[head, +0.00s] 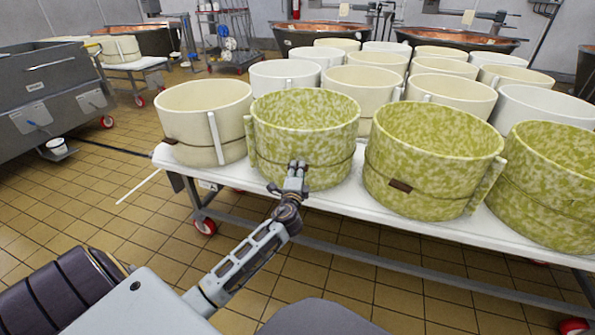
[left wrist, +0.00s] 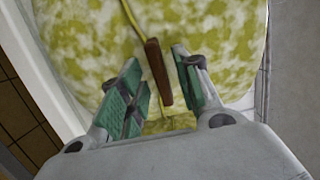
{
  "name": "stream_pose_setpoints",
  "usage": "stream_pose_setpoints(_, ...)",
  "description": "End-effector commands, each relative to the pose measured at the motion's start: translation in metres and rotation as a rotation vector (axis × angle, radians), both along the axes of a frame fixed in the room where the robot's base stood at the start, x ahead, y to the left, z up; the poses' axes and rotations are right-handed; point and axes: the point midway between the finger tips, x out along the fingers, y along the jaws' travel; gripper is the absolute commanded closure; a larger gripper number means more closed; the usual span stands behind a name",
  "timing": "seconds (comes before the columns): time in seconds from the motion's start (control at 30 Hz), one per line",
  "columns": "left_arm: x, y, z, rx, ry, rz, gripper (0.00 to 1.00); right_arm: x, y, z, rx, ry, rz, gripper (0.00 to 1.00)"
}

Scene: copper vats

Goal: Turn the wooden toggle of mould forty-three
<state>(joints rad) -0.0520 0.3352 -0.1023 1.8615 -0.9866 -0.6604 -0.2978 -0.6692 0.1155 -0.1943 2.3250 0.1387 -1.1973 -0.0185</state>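A green-and-cream mottled round mould (head: 305,125) stands at the front edge of the white table, with a cord around it. I see no number on it, so I cannot tell if it is mould forty-three. In the left wrist view its wall (left wrist: 95,45) carries a brown wooden toggle (left wrist: 153,62) on a yellow cord. My left gripper (head: 295,166) is at the mould's front and hides the toggle in the head view. Its green-padded fingers (left wrist: 158,92) are open, one on each side of the toggle, with a gap showing on both sides. My right gripper is out of view.
Another mottled mould (head: 430,150) with a brown toggle (head: 400,186) stands close right, and a cream mould (head: 205,110) close left. Several more moulds crowd the white table (head: 350,206) behind. Tiled floor is free in front. A grey steel vat (head: 45,100) stands at left.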

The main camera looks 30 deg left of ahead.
Motion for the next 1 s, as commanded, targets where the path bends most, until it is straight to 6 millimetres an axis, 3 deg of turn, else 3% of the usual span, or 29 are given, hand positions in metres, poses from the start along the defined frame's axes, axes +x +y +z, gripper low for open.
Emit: stream_pose_setpoints(1.0, -0.087, -0.042, -0.001, -0.002, 0.001, 0.000, 0.67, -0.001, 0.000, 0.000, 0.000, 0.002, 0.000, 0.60)
